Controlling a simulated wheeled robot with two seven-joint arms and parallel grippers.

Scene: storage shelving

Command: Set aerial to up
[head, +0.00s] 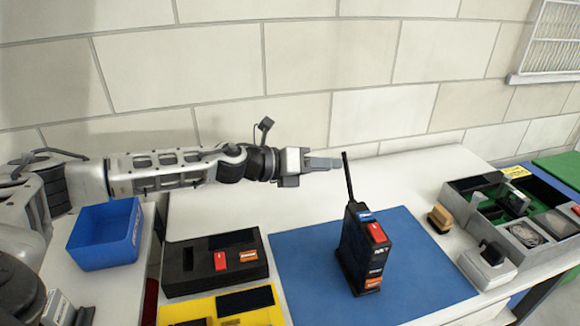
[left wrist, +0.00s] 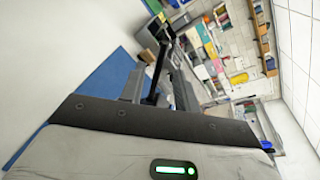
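A black handheld radio (head: 360,250) stands upright on a blue mat (head: 420,275), with a red part and blue and orange labels. Its thin black aerial (head: 348,180) rises from the top, close to upright with a slight lean to the left. My left gripper (head: 335,163) comes in level from the left, its fingertips beside the upper end of the aerial. In the left wrist view the two fingers stand apart, with the dark aerial (left wrist: 158,75) showing between them. Whether a finger touches it cannot be told. My right gripper is not in view.
A blue bin (head: 105,235) stands at left. A black case (head: 213,262) and a yellow tray (head: 225,308) lie left of the mat. A grey divided tray (head: 470,188) with small items is at right. A brick wall stands behind.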

